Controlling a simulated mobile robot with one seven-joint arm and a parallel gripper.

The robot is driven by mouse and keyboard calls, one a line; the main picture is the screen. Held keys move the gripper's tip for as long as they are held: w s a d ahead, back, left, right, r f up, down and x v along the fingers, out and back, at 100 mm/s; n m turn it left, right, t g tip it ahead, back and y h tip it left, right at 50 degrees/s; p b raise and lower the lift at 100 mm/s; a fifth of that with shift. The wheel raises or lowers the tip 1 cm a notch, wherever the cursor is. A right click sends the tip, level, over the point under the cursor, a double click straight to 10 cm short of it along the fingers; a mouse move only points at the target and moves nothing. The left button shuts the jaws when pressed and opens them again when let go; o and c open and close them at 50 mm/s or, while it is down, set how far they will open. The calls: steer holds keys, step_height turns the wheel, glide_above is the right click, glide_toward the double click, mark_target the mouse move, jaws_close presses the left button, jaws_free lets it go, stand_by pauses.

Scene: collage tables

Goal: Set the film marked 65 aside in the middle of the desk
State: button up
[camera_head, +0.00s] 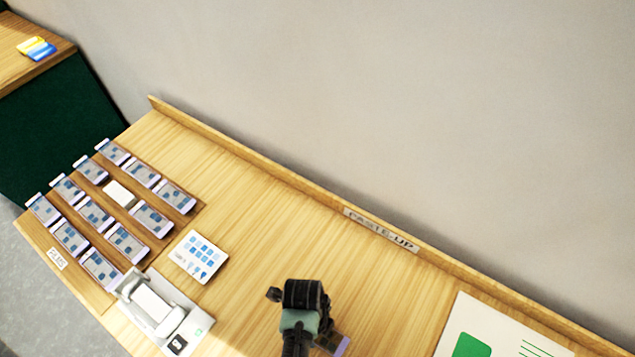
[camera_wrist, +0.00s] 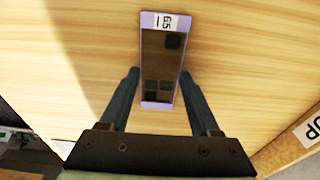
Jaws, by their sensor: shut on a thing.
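The film marked 65 (camera_wrist: 160,62) is a narrow dark strip with a lilac edge and a white number label at its far end. My gripper (camera_wrist: 160,76) is shut on its near part, one finger on each long side. In the head view my gripper (camera_head: 306,318) is over the open desk (camera_head: 250,215), and part of the film (camera_head: 338,345) shows beside it at the bottom edge. I cannot tell whether the film touches the desk.
Several similar films (camera_head: 95,214) stand in a wooden rack at the left, with a white block (camera_head: 120,194) among them. A white device (camera_head: 158,308) and a card with blue squares (camera_head: 198,257) lie left of my gripper. A green-marked sheet (camera_head: 500,330) lies right.

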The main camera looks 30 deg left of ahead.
steer(key=shift+f, duration=0.2)
steer(key=o, duration=1.4)
steer(key=shift+o, duration=0.2)
